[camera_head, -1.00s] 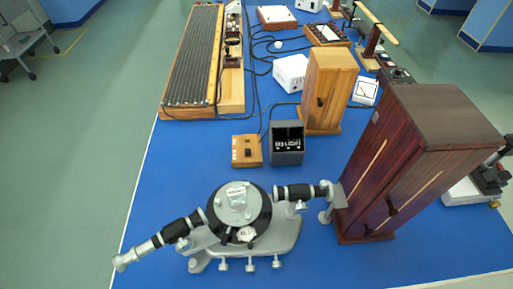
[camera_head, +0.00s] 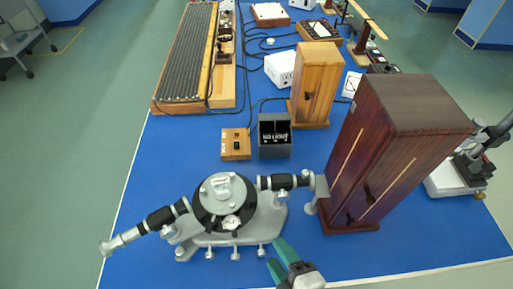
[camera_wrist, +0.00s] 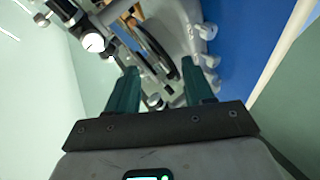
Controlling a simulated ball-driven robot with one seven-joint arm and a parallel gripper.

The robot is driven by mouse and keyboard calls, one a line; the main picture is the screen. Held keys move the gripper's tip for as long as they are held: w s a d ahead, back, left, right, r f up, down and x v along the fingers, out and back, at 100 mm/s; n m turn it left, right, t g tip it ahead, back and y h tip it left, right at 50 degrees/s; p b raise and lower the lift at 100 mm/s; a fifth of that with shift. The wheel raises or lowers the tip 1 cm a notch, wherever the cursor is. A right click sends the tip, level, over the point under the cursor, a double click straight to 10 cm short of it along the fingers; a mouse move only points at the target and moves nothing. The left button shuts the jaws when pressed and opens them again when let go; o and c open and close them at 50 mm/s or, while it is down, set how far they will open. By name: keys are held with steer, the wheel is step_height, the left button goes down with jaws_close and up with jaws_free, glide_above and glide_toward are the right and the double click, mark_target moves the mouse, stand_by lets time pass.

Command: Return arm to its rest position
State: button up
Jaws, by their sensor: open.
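My gripper (camera_head: 283,262) shows at the bottom of the head view, at the front edge of the blue bench. Its teal fingers are apart, with nothing between them. It is in front of the grey spectrometer (camera_head: 225,205), to the right of its base screws. In the wrist view, my gripper (camera_wrist: 160,90) is open and empty, with the spectrometer (camera_wrist: 190,35) ahead of and beyond the fingertips. Whether a finger touches the spectrometer I cannot tell.
A dark red wooden cabinet (camera_head: 405,115) stands to the right of the spectrometer. A small wooden switch box (camera_head: 236,145) and a black meter box (camera_head: 274,137) stand behind it. The blue bench top (camera_head: 410,240) is bare at the front right. Open floor (camera_head: 60,160) lies left.

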steer(key=d+f+m+g+h, duration=0.1)
steer(key=d+f+m+h, duration=0.1)
steer(key=d+m, duration=0.2)
steer(key=d+f+m+g+h, duration=0.2)
steer(key=d+m, duration=0.1)
steer(key=d, duration=0.3)
steer(key=d+f+m+g+h, duration=0.1)
steer(key=d+f+m+h, duration=0.1)
steer(key=d+m, duration=0.2)
steer(key=shift+s+d+f+m+h, duration=0.1)
steer(key=shift+d+m+h, duration=0.1)
steer(key=shift+d, duration=0.35)
steer(key=shift+s+d+f+m+h, duration=0.1)
steer(key=shift+d+h, duration=0.1)
steer(key=shift+d, duration=0.35)
steer(key=s+d+f+m+g, duration=0.2)
steer(key=s+d+m+g, duration=0.4)
steer(key=s, duration=0.3)
steer(key=shift+s+m+g+y, duration=0.2)
steer(key=shift+m+g+y, duration=0.1)
steer(key=shift+m, duration=0.6)
steer(key=shift+d+f, duration=0.1)
